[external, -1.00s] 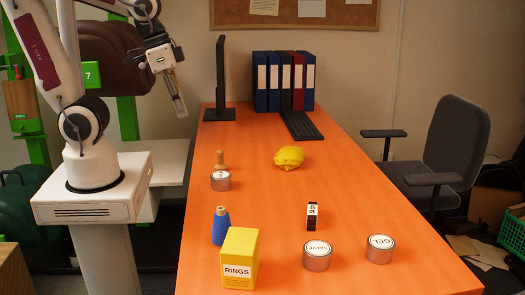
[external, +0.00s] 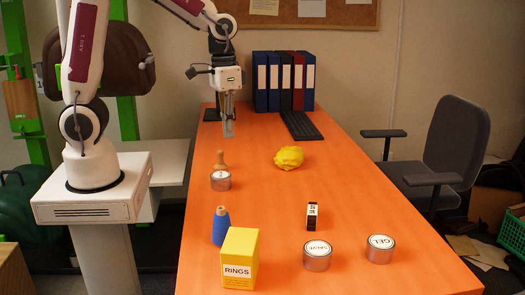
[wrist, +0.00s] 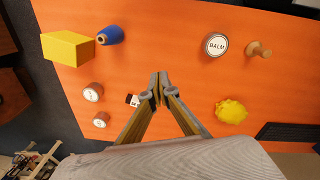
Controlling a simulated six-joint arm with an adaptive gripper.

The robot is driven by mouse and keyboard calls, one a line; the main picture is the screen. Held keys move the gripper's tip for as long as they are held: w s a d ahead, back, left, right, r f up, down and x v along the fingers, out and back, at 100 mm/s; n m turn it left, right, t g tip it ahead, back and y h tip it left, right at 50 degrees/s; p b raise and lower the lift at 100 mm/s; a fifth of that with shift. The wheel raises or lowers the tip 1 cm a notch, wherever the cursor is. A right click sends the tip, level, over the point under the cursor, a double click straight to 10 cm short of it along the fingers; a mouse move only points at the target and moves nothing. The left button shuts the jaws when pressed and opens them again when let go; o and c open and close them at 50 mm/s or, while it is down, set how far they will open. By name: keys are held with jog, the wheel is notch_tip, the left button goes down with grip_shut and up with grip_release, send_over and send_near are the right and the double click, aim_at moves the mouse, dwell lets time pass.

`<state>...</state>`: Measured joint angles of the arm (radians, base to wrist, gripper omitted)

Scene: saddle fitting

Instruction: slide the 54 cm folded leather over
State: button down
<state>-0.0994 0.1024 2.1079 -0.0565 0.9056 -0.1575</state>
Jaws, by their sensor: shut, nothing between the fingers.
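A small black piece with white labels (external: 312,216) stands on the orange table, right of the middle; it seems to be the folded leather, but its lettering is too small to read. In the wrist view it shows just left of the fingers, a black and white piece (wrist: 132,100) partly hidden by them. My gripper (external: 228,131) points down above the far left part of the table, well apart from that piece. Its fingertips (wrist: 158,78) meet with nothing between them.
On the orange table (external: 265,200) are a balm tin (external: 220,181), a wooden-handled tool (external: 220,161), a yellow cloth (external: 289,157), a blue spool (external: 221,228), a yellow rings box (external: 240,258), a salve tin (external: 317,257) and a gel tin (external: 380,250). The table centre is clear.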

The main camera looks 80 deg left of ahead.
aim_at(311, 212)
jog(key=w+a+f+n, duration=0.1)
jog(key=w+f+n, duration=0.1)
jog(key=w+f, duration=0.3)
jog(key=w+f+n+g, duration=0.1)
jog(key=w+f+n, duration=0.2)
jog(key=w+f, duration=0.2)
jog(key=w+a+f+n+h, duration=0.1)
jog(key=w+f+n, duration=0.2)
jog(key=w+f, duration=0.3)
jog(key=shift+a+f+g, duration=0.3)
jog(key=shift+f, duration=0.55)
jog(key=w, duration=0.1)
jog(key=w+f+n, duration=0.1)
jog(key=w+n, duration=0.1)
jog(key=shift+w+a+f, duration=0.1)
jog(key=shift+w+f, duration=0.05)
jog(key=shift+f, duration=0.1)
jog(key=w, duration=0.1)
jog(key=w+r+n, duration=0.1)
jog(key=w+n+t, duration=0.1)
jog(key=shift+r+h, duration=0.3)
jog(key=shift+n, duration=1)
jog(key=d, duration=1.2)
jog(key=shift+s+d, duration=0.1)
jog(key=shift+s, duration=0.15)
jog(key=shift+f, duration=0.75)
